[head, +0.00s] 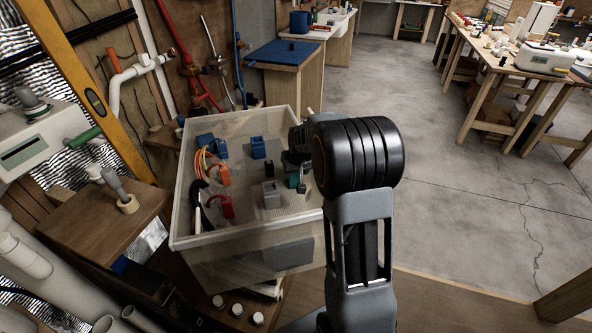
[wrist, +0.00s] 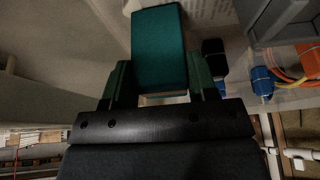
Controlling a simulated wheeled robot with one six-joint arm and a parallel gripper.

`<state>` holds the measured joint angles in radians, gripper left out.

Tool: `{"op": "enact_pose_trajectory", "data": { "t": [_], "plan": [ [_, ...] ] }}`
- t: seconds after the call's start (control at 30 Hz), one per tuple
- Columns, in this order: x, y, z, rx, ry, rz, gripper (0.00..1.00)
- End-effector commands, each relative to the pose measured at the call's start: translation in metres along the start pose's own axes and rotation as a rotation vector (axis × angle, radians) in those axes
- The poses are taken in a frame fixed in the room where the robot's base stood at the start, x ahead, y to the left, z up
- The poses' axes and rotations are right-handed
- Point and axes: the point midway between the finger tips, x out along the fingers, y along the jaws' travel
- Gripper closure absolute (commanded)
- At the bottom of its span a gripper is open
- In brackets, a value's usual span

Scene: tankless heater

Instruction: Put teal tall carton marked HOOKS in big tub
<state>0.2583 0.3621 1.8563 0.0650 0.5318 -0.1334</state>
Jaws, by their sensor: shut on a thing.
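The big tub (head: 243,240) is a translucent, open-topped bin left of centre in the head view. My gripper (wrist: 162,80) is shut on the teal tall carton (wrist: 160,45), with a finger on each side of it in the wrist view. No marking can be read on the face I see. In the head view a small teal part of the carton (head: 292,181) shows beneath my gripper, at the right side of the tub's opening. My arm hides much of the gripper there. I cannot tell whether the carton touches the tub floor.
The tub holds an orange cable coil (head: 213,166), a blue block (head: 258,147), a grey block (head: 271,194) and a red-orange item (head: 221,207). A wooden stand (head: 88,215) is at left. A blue-topped cabinet (head: 285,54) stands behind. Open concrete floor (head: 440,180) lies right.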

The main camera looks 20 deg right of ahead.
Motion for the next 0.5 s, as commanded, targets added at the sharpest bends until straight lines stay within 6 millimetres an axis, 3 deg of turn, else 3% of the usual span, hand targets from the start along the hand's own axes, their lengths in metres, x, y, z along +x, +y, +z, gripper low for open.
{"op": "enact_pose_trajectory", "data": {
  "t": [0.27,0.3,0.5],
  "plan": [
    [0.0045,0.0,0.0018,0.0,0.0,0.0,0.72],
    [0.0042,0.0,0.0017,0.0,0.0,0.0,0.45],
    [0.0039,0.0,0.0016,0.0,0.0,0.0,0.26]
  ]
}}
